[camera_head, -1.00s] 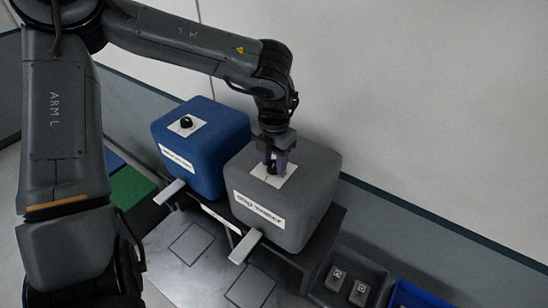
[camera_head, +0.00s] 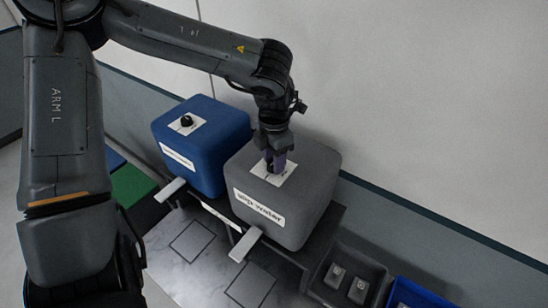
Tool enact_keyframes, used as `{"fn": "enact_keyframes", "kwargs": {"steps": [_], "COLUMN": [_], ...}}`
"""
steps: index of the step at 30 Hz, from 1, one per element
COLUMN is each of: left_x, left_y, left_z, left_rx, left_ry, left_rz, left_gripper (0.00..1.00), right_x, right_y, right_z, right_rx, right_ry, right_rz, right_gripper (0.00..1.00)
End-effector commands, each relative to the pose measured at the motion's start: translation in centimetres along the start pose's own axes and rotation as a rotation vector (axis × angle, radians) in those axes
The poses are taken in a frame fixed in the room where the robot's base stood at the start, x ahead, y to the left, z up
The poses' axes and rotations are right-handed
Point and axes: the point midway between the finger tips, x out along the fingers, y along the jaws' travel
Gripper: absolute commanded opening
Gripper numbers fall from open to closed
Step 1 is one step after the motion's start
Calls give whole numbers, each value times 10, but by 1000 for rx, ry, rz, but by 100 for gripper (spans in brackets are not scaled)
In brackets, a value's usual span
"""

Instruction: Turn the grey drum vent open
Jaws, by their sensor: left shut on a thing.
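The grey drum (camera_head: 312,190) stands on a dark stand, with a white label reading "slip water" on its front. Its vent is a small dark knob (camera_head: 269,168) on a white square plate (camera_head: 287,178) on the drum's top. My left gripper (camera_head: 276,162) points straight down over the plate and is shut on the vent knob. The fingers hide most of the knob, so its exact angle is hard to tell. My right gripper does not show.
A blue drum (camera_head: 215,135) with its own black knob (camera_head: 186,121) stands close on the left. Light grey taps (camera_head: 246,245) stick out in front. A dark tray (camera_head: 348,270) with two small items and a blue bin (camera_head: 412,294) lie at lower right. A wall rises behind.

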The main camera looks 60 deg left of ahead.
Motion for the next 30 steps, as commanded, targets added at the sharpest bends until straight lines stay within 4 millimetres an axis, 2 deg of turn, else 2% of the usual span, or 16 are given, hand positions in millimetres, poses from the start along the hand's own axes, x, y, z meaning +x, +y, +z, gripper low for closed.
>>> {"fn": "enact_keyframes", "kwargs": {"steps": [3, 4, 8, 20, 26, 30], "left_x": [0, 0, 0, -5, -29, -53], "left_y": [0, 0, 0, 0, 0, 0], "left_z": [0, 0, 0, 1, 1, 1], "left_rx": [1, 1, 0, -1, -1, -2], "left_ry": [0, 0, 0, -3, -6, -6], "left_rz": [0, 0, 0, 0, 1, 2], "left_gripper": [10, 45, 65, 66, 66, 66], "right_x": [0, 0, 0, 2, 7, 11], "right_y": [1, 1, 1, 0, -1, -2], "right_z": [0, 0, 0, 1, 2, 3], "right_rx": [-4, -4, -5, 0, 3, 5], "right_ry": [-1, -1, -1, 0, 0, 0], "right_rz": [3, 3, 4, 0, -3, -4], "right_gripper": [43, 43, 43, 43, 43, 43]}}
